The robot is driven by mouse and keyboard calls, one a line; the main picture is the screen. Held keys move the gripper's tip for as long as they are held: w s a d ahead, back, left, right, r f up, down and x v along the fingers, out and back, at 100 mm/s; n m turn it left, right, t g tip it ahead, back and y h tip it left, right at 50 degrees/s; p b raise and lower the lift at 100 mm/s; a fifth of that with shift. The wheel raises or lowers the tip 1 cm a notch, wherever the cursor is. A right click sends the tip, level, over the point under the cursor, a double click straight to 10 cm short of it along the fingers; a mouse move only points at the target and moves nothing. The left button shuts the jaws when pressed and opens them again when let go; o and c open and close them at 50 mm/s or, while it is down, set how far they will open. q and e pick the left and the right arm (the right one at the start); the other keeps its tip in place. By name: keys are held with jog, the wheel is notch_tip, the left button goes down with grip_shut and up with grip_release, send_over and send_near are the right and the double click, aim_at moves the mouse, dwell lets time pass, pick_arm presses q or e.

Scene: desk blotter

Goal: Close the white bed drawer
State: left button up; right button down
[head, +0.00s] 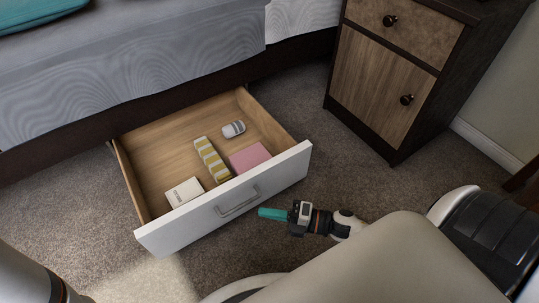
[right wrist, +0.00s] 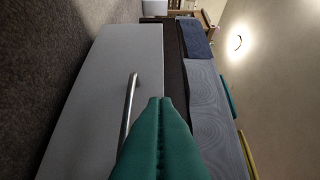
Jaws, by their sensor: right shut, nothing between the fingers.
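The white bed drawer (head: 283,175) stands pulled out from under the bed in the head view. Its white front also fills the left part of the right wrist view (right wrist: 95,75). A metal bar handle (head: 237,202) is on that front, and the handle also shows in the right wrist view (right wrist: 129,105). My right gripper (head: 262,213), with teal fingers, is shut and empty. It is in front of the drawer, just right of the handle in the head view. Whether its fingertips touch the front is hard to tell. My left gripper is not in view.
Inside the drawer lie a pink box (head: 250,157), a striped yellow box (head: 212,160), a small white box (head: 184,192) and a grey-white object (head: 233,129). The bed (head: 130,65) is behind. A wooden nightstand (head: 385,80) stands at right, apart from the drawer. Carpet (head: 60,220) is clear at left.

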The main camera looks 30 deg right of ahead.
aim_at(223, 195)
jog(key=w+a+b, duration=0.1)
jog(key=w, duration=0.1)
jog(key=w+a+b, duration=0.2)
jog(key=w, duration=0.1)
jog(key=w+a+b, duration=0.1)
jog(key=w+a, duration=0.1)
jog(key=shift+w+f+b, duration=0.15)
jog(key=shift+w+b, duration=0.15)
jog(key=shift+w, duration=0.4)
jog(key=shift+r, duration=0.2)
